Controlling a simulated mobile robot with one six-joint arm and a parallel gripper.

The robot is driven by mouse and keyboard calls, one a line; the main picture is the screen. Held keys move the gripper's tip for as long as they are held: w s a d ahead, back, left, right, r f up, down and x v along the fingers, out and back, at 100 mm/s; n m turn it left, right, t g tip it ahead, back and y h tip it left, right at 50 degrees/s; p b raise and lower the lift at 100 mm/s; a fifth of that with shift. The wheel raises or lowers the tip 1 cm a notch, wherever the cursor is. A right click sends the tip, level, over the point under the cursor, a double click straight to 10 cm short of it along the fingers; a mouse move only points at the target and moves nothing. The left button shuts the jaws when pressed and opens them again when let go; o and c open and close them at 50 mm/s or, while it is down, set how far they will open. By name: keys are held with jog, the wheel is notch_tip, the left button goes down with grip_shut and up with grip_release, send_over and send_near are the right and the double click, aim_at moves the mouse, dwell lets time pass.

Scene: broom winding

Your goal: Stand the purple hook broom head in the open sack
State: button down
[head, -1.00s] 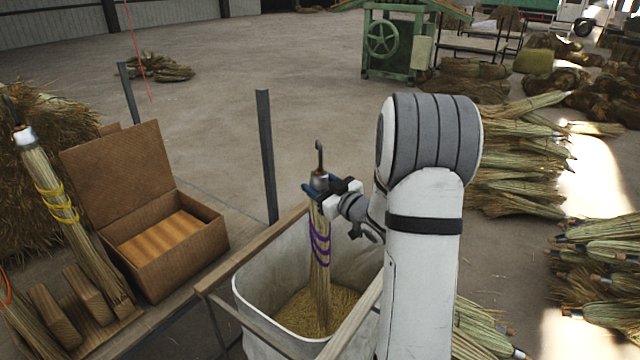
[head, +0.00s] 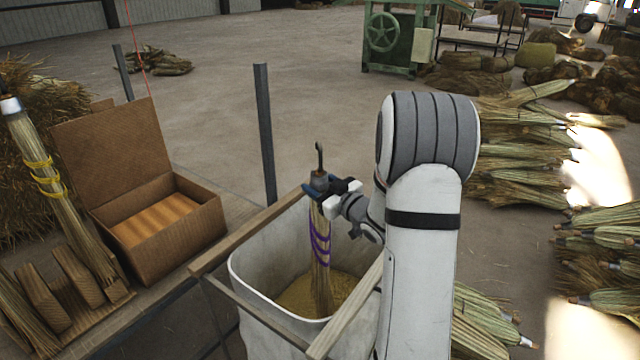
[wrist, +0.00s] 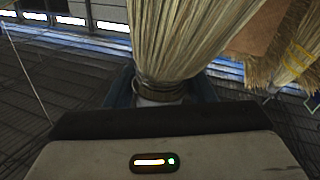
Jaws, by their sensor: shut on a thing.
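The purple hook broom head (head: 319,240) hangs upright in the head view, its metal hook at the top and purple bands around its straw. My gripper (head: 320,188) is shut on its neck, just below the hook. The open sack (head: 262,298) is a pale bag held in a wooden frame. The broom's lower straw is inside the sack mouth, close to the straw-coloured fill (head: 345,286); I cannot tell whether it touches. In the wrist view the broom's straw (wrist: 185,40) fans out above the gripper, with a dark binding at its neck.
A cardboard box (head: 160,225) with its lid up stands left of the sack. A yellow-banded broom (head: 50,180) leans in a wooden rack at far left. A metal post (head: 265,140) rises behind the sack. Straw bundles (head: 515,160) lie on the right.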

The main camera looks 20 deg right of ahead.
notch_tip(320, 180, down, 8)
jog(key=b, duration=0.6)
jog(key=shift+b, duration=0.3)
jog(key=c, duration=0.6)
grip_release()
jog(key=shift+o, duration=0.2)
notch_tip(320, 180, up, 10)
jog(key=p, duration=0.3)
dwell(0.4)
